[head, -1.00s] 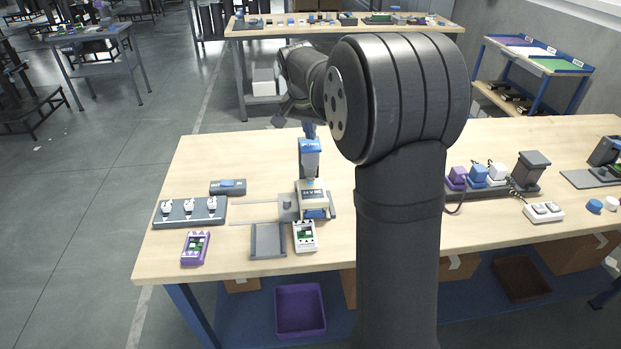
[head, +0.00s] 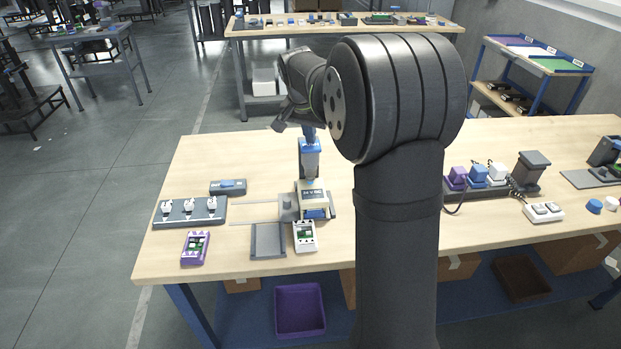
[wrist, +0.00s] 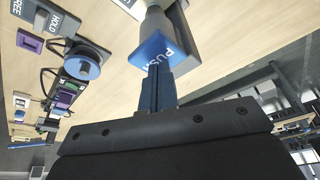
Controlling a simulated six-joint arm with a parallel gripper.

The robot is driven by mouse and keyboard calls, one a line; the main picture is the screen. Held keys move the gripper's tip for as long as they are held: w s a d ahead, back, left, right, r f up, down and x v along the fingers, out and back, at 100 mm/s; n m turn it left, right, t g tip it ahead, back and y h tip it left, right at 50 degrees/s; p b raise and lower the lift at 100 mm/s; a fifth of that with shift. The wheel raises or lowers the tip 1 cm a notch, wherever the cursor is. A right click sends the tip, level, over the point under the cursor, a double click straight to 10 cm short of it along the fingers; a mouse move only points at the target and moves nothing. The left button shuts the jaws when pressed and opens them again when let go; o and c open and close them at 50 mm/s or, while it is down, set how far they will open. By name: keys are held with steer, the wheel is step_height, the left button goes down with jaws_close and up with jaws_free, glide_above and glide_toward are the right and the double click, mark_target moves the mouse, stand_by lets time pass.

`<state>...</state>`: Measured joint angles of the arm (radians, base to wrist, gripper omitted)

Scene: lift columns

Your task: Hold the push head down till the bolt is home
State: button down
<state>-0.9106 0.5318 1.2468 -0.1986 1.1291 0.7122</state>
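The push head (head: 310,146) is a blue cap on a grey upright press at the middle of the table. In the wrist view its blue face (wrist: 155,50) reads "PUSH". My gripper (head: 309,131) is above it with the blue fingers pointing down. In the wrist view the fingers (wrist: 158,75) are together, with nothing seen between them, and their tips appear to meet the push head. The press base (head: 312,198) carries a white-and-blue labelled block. I cannot make out the bolt or how far in it is.
A grey tray (head: 268,240), a white device (head: 304,236) and a purple device (head: 195,248) lie in front. A grey rack with white pieces (head: 190,211) is at the left. Coloured connectors (head: 478,175) stand at the right, beyond my arm. The table behind the press looks clear.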

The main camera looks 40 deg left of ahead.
steer(key=shift+f, duration=1.6)
stand_by(5.1)
steer(key=shift+r, duration=4.05)
